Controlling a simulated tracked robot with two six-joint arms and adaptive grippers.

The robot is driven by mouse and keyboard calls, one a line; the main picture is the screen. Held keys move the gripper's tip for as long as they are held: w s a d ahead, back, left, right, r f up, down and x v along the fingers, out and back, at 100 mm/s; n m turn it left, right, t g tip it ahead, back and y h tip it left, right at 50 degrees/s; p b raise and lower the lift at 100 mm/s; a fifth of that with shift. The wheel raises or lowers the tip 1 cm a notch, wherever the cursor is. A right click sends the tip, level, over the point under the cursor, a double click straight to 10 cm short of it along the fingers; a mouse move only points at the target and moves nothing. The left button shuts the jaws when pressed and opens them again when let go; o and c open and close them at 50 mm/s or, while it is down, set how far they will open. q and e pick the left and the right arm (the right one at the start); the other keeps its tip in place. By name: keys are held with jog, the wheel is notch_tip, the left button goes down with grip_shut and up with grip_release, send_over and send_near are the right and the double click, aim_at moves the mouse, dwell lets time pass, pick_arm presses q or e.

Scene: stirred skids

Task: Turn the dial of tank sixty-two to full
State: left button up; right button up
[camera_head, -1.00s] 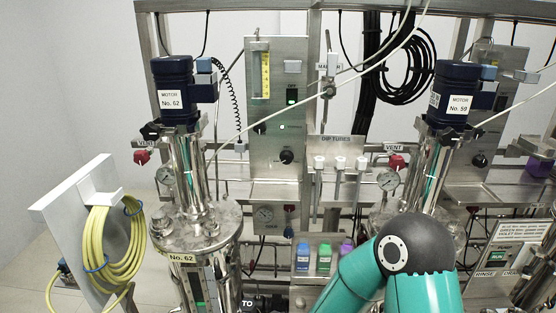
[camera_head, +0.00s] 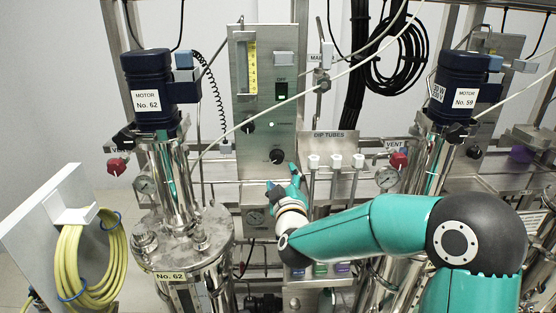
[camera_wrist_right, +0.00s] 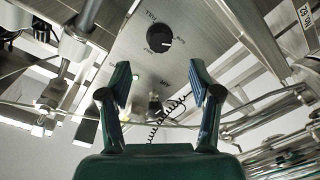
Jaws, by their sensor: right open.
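Tank sixty-two (camera_head: 180,250) stands at the left in the head view, with a "No. 62" label and a blue motor (camera_head: 147,90) on top. Right of it is an upright steel panel (camera_head: 284,128). A round black dial (camera_head: 277,156) sits low on this panel, with a smaller black knob above it to the left. My right gripper (camera_head: 296,178) is just below and right of the dial. In the right wrist view, the dial (camera_wrist_right: 158,39) is beyond the two open fingers (camera_wrist_right: 163,75), clear of both, with nothing between them. My left gripper is not in view.
Dip tubes (camera_head: 336,163) hang right of the panel, close to my right arm. A yellow hose (camera_head: 70,260) hangs at left. A white cable crosses in front of the panel.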

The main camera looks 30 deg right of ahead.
aim_at(278, 161)
jog(key=p+x, duration=0.1)
jog(key=x, duration=0.7)
jog(key=shift+w+d+p, duration=0.1)
jog(key=shift+w+p, duration=0.2)
jog(key=shift+p, duration=0.1)
